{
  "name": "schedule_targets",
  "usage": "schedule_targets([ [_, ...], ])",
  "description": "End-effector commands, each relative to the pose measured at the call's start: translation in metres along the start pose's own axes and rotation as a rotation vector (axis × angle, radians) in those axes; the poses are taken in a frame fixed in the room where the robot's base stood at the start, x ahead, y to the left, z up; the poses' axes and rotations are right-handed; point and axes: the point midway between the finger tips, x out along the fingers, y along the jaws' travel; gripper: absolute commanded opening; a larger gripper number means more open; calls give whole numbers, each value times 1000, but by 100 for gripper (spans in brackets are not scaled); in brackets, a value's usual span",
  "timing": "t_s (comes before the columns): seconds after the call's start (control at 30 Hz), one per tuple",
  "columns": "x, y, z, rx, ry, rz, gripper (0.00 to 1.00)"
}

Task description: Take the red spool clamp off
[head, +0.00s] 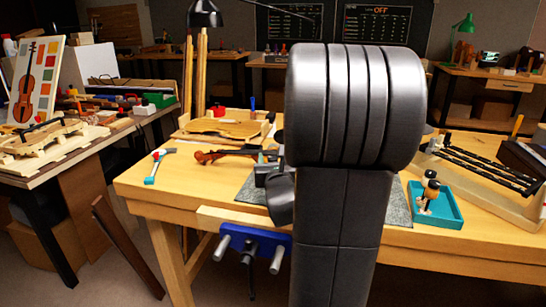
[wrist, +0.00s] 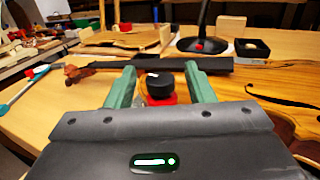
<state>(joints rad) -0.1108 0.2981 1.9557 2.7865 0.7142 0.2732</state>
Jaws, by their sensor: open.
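The red spool clamp (wrist: 161,99) shows in the wrist view, with a black round knob (wrist: 159,84) on top. My gripper (wrist: 160,70) is open. Its two green fingers stand to the left and right of the clamp in the picture, with a gap on each side. I cannot tell whether the fingers are level with it. The clamp's lower part is hidden by the gripper's body. In the wrist view a dark fingerboard and brown scroll (wrist: 78,73) lie behind it, and a violin body (wrist: 290,92) is at the right. My arm hides the clamp in the head view.
A teal tray (head: 447,219) holding small turned parts stands at the bench's right. A blue vise (head: 236,233) is on the front edge. A teal-and-grey tool (head: 156,166) lies at the left. A round black lamp base (wrist: 203,44) stands behind the fingerboard. The front left bench top is clear.

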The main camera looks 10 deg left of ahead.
Motion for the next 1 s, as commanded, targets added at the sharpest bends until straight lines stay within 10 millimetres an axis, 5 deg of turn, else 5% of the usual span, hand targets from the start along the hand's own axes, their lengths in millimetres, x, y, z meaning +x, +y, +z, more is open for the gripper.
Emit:
schedule_targets([
  [0.2, 24, 0, 0, 0, 0, 0, 49],
  [0.57, 28, 0, 0, 0, 0, 0, 49],
  [0.8, 28, 0, 0, 0, -1, 0, 4],
  [1.0, 28, 0, 1, -1, -1, 7, 3],
])
